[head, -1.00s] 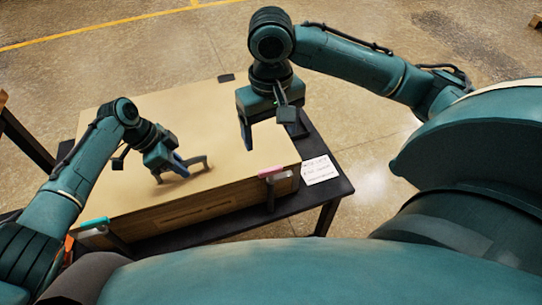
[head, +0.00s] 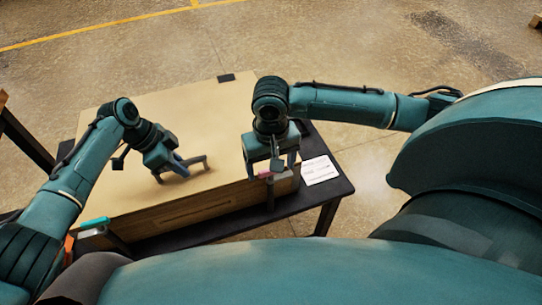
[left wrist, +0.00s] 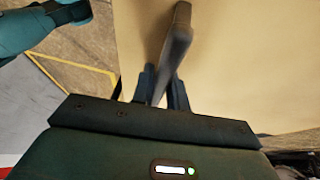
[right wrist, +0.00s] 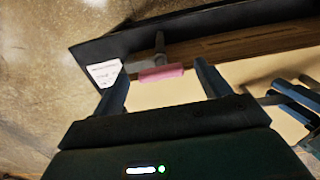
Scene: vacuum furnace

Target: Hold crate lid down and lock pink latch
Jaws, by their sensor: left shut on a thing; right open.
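The crate (head: 180,213) has a flat tan lid (head: 200,110) that lies closed on top. My left gripper (head: 178,168) is shut on the dark lid handle (head: 197,161); the left wrist view shows the handle (left wrist: 176,45) running between its fingers. The pink latch (head: 265,175) is on the crate's front side near the right corner, partly hidden by my right gripper in the head view. My right gripper (head: 271,168) is open and empty just above it. In the right wrist view the pink latch (right wrist: 161,73) lies between the spread fingers, apart from both.
A teal latch (head: 94,222) is at the crate's front left. A white label card (head: 320,170) lies on the dark table (head: 335,190) right of the crate. A small dark piece (head: 226,78) is at the lid's back edge. Open floor surrounds the table.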

